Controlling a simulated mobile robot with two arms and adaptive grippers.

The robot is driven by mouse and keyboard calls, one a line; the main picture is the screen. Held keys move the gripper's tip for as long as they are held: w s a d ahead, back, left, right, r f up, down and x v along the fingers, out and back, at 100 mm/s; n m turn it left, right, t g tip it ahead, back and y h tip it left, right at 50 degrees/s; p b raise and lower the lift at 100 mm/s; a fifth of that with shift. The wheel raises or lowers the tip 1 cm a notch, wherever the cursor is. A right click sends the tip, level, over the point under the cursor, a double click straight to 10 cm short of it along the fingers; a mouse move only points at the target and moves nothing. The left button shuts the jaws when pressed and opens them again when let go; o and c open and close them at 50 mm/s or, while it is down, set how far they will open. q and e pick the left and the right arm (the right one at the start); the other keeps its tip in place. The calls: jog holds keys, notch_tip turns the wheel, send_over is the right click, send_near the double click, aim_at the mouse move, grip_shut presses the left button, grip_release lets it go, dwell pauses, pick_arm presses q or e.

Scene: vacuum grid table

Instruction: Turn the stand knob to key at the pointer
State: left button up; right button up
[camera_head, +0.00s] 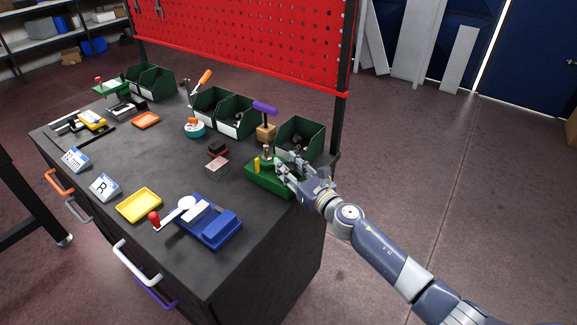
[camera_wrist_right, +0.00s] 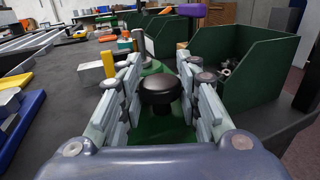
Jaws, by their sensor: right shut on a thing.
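The green stand (camera_head: 265,181) sits at the right end of the dark table, with a yellow post (camera_head: 257,164) on it. My right gripper (camera_head: 284,166) reaches over the stand from the right. In the right wrist view the round black stand knob (camera_wrist_right: 160,91) is between the fingers of my right gripper (camera_wrist_right: 158,72), which is shut on it. The yellow post (camera_wrist_right: 108,64) stands just left of the fingers. The fingers hide much of the knob's sides, and I cannot make out its marks or the pointer. My left gripper is not in view.
A green bin (camera_head: 300,135) stands close behind the stand, and also close on the right in the wrist view (camera_wrist_right: 245,68). A wooden block with a purple-handled tool (camera_head: 265,108) is behind it. A blue device (camera_head: 214,228) and yellow tray (camera_head: 139,205) lie nearer the front.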

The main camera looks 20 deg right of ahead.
jog(key=shift+a+h, duration=0.1)
jog(key=shift+h, duration=0.2)
jog(key=m+h+p, duration=0.1)
jog(key=m+h, duration=0.1)
jog(key=shift+t+h, duration=0.3)
jog(key=shift+h, duration=0.1)
jog(key=m+h, duration=0.2)
jog(key=h, duration=0.2)
jog(key=shift+f+m+p, duration=0.15)
jog(key=shift+m+p, duration=0.25)
jog(key=m+h, duration=0.2)
jog(key=h, duration=0.1)
jog(key=shift+f+b, duration=0.1)
jog(key=shift+b, duration=0.3)
jog(key=shift+m+g+h+b, duration=0.55)
jog(key=shift+m+g+h, duration=0.55)
jog(key=shift+h, duration=0.7)
jog(key=shift+m+h, duration=0.3)
jog(key=o, duration=1.1)
jog(key=shift+c, duration=0.2)
